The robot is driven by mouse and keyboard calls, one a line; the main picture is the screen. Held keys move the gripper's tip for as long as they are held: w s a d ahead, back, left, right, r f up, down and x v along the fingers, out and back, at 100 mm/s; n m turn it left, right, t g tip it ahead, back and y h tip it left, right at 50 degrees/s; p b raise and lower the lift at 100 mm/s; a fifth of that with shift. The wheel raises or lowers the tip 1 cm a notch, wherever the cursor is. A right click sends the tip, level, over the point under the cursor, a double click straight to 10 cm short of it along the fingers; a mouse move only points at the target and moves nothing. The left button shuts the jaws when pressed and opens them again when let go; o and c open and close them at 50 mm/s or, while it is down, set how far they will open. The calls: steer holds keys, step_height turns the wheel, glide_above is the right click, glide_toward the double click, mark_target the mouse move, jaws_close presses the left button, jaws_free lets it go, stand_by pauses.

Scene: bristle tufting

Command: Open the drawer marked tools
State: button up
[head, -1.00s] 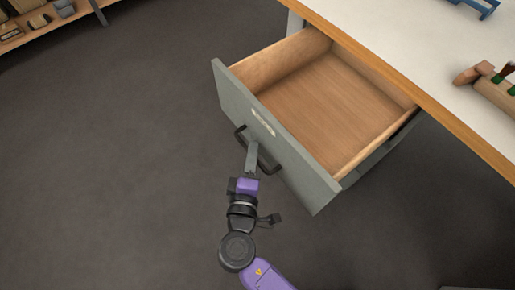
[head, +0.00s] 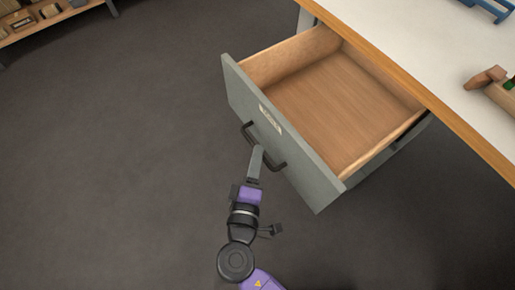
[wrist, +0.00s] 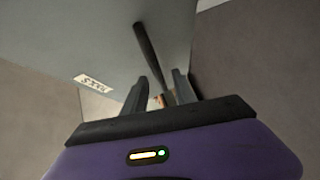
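The drawer (head: 315,195) is pulled far out from under the workbench. Its grey front carries a pale label (head: 270,119), whose lettering is too small to read surely. The wooden inside of the drawer is empty. A dark bar handle (head: 278,160) is on the front; in the wrist view the handle (wrist: 150,50) runs down toward the space between my fingers. My gripper (head: 257,150) is at the handle's middle, its fingers (wrist: 160,85) apart with gaps beside the bar. It looks open and not clamped. The label also shows in the wrist view (wrist: 93,83).
The workbench (head: 420,60) has a white top with a wooden edge. A wooden block with tools (head: 500,95) and a blue object (head: 490,8) lie on it. A low shelf (head: 50,22) is at the far left. The dark floor left of the drawer is clear.

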steer(key=shift+s+a+r, duration=0.1)
steer(key=shift+s, duration=0.65)
steer(key=shift+s+a+r, duration=0.15)
steer(key=shift+s, duration=0.6)
steer(key=shift+s+a+r, duration=0.1)
steer(key=shift+s, duration=0.65)
steer(key=shift+a, duration=0.1)
steer(key=a+g+y, duration=0.1)
steer(key=a+y, duration=0.3)
steer(key=a, duration=0.1)
steer(key=s+d+m+g+y, duration=0.2)
steer(key=s+d+m+y, duration=0.15)
steer(key=s, duration=0.25)
steer(key=s+d+r+m+t+h, duration=0.1)
steer(key=s+d+r+m+h, duration=0.1)
steer(key=s+d+r+m, duration=0.45)
steer(key=s+d+r+m+h, duration=0.1)
steer(key=s+d, duration=0.3)
steer(key=d, duration=0.5)
steer(key=s+d+r+m+t+h, duration=0.1)
steer(key=s+d+r+m+h, duration=0.15)
steer(key=s+d, duration=0.4)
step_height(320, 180, up, 19)
steer(key=w+d+m+p, duration=0.1)
steer(key=p, duration=1.7)
steer(key=shift+w+d+f, duration=0.15)
steer(key=shift+w+d, duration=0.1)
steer(key=shift+w, duration=0.15)
